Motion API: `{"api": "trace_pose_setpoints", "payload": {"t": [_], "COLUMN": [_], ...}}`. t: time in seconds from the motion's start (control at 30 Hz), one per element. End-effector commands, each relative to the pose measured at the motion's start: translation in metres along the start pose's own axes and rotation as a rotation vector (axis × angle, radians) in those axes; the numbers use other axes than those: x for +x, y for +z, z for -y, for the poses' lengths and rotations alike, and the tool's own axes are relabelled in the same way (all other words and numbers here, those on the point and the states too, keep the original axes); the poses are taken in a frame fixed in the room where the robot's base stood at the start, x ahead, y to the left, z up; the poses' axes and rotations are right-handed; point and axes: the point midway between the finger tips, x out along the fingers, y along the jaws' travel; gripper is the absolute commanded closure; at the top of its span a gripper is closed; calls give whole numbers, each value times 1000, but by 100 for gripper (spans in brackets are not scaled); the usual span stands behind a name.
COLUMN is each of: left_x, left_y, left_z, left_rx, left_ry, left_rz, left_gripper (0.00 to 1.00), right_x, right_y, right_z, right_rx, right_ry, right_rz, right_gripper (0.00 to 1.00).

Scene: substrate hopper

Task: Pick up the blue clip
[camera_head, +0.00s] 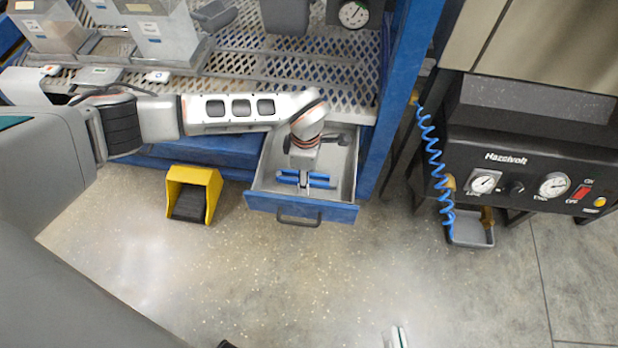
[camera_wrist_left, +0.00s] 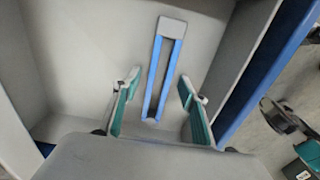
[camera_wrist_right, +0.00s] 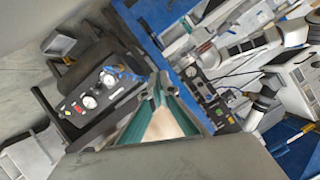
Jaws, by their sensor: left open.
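The blue clip (camera_head: 290,178) lies in the open drawer (camera_head: 335,207). In the left wrist view the clip (camera_wrist_left: 153,90) has two long blue arms joined by a grey piece at the far end. My left gripper (camera_head: 304,186) is over the drawer, its fingers down by the clip. In the left wrist view this gripper (camera_wrist_left: 157,85) is open, with the clip's blue arms between and beyond its teal-padded fingers, apart from both. In the head view the gripper hides the clip's middle. My right gripper (camera_head: 397,338) is at the bottom edge; its tips (camera_wrist_right: 158,88) meet, with nothing seen between them.
The drawer's walls stand close around my left gripper. A mesh shelf (camera_head: 345,75) with clear hoppers (camera_head: 160,35) is above and behind. A yellow pedal (camera_head: 195,190) stands left on the floor. A blue coiled hose (camera_head: 435,165) hangs by a black gauge panel (camera_head: 520,175). The front floor is clear.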

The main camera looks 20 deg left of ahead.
Motion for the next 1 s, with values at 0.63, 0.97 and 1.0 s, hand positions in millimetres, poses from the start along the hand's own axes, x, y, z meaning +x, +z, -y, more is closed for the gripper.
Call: {"api": "trace_pose_setpoints", "payload": {"t": [0.63,0.97,1.0], "left_x": [-2,-44,-54], "left_y": [1,2,2], "left_z": [-2,-7,-8], "left_rx": [0,0,0], "left_ry": [4,20,21], "left_rz": [2,7,7], "left_gripper": [97,97,97], "right_x": [0,-2,-4], "right_y": [-2,-19,-21], "right_z": [1,-7,-14], "right_rx": [5,-130,-185], "right_ry": [-2,10,18], "right_rz": [-5,-6,4], "right_gripper": [100,100,100]}}
